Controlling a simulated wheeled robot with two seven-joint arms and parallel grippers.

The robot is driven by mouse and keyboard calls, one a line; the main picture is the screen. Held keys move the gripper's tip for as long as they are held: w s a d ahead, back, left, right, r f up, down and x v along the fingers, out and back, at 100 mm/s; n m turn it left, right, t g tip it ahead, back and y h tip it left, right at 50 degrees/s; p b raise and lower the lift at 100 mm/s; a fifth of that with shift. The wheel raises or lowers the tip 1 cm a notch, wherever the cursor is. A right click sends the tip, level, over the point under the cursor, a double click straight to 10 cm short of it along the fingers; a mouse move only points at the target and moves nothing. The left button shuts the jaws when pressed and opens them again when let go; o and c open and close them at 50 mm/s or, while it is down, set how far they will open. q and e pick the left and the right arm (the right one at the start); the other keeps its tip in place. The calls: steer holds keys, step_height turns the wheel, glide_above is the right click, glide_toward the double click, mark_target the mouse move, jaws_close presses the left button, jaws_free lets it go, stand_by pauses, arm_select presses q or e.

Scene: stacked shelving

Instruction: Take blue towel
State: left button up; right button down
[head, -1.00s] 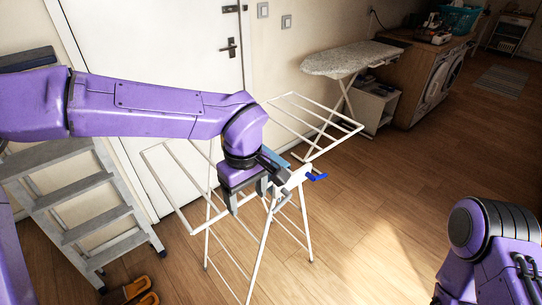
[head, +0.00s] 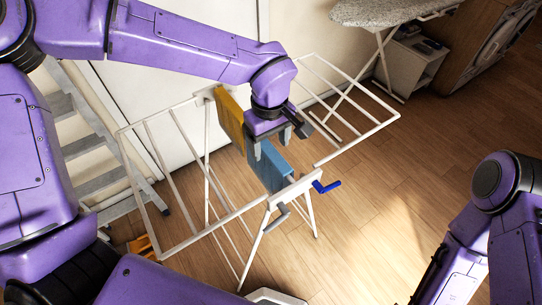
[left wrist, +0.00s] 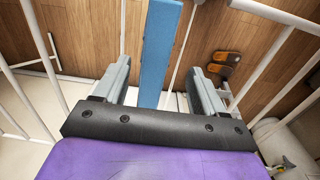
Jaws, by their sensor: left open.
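The blue towel (head: 266,170) hangs over the middle of the white drying rack (head: 184,243). My left gripper (head: 269,146) is open and points down over the towel from above, with its fingers on either side of it. In the left wrist view the blue towel (left wrist: 160,48) runs as a narrow strip between the two spread fingers of the left gripper (left wrist: 162,80), with a gap on each side. The lower part of the towel is partly hidden by the rack. My right arm shows at the right edge, but its gripper is not in view.
A yellow towel (head: 229,118) hangs on the rack behind the blue one. A blue clip or handle (head: 327,187) sticks out at the rack's near end. A stepladder (head: 85,147) stands at left, an ironing board (head: 385,10) at the back. The floor to the right is clear.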

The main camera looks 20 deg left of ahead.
mark_target(272, 153)
arm_select(q)
steer(key=shift+s+d+f+p, duration=0.1)
steer(key=shift+s+f+p, duration=0.25)
steer(key=shift+s+f, duration=0.35)
steer(key=f, duration=0.1)
steer(key=w+f, duration=0.1)
steer(key=f, duration=0.1)
steer(key=w+f, duration=0.1)
steer(key=shift+w+d+f, duration=0.2)
steer(key=shift+f, duration=0.2)
steer(key=shift+s+r, duration=0.1)
steer(key=shift+s, duration=0.2)
steer(key=shift+s+r, duration=0.1)
steer(key=shift+s, duration=0.1)
steer(key=shift+c, duration=1.3)
steer(key=shift+w, duration=0.1)
jaws_close()
